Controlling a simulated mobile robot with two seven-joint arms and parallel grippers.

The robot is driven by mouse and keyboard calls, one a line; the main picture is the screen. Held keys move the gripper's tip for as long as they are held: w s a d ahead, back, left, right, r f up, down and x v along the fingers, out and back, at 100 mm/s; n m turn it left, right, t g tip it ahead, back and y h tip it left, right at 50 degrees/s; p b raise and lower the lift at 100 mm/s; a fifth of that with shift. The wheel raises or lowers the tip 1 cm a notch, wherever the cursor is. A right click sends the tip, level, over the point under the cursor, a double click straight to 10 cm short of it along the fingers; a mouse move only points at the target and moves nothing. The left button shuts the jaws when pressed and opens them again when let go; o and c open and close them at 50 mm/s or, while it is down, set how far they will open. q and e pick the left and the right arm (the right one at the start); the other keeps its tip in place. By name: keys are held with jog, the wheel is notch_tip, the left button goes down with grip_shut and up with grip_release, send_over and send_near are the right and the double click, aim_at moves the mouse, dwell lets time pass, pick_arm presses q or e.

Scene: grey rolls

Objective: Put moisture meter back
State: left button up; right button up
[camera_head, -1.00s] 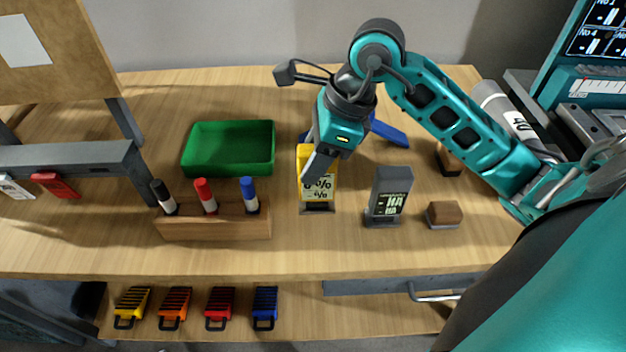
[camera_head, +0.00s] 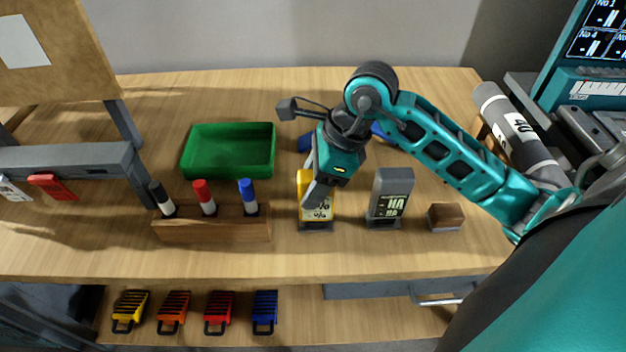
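The moisture meter (camera_head: 319,213) is a yellow upright device with a % display and a grey foot. It is level with the grey meter to its right, near the front part of the bench. My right gripper (camera_head: 316,190) comes down from above and is shut on its upper part, hiding some of the yellow body. I cannot tell whether the foot touches the bench top. My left gripper is not in view.
A grey meter (camera_head: 390,196) stands close on the right, with a brown-topped block (camera_head: 445,217) beyond it. A wooden marker holder (camera_head: 214,228) is close on the left. A green tray (camera_head: 228,152) lies behind. The bench's front strip (camera_head: 300,262) is clear.

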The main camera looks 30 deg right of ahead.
jog(key=shift+o, duration=1.2)
jog(key=shift+r, duration=0.1)
jog(key=shift+r, duration=0.25)
jog(key=v, duration=1.1)
jog(key=shift+r+p, duration=0.3)
jog(key=shift+s+d, duration=0.1)
jog(key=shift+s, duration=0.1)
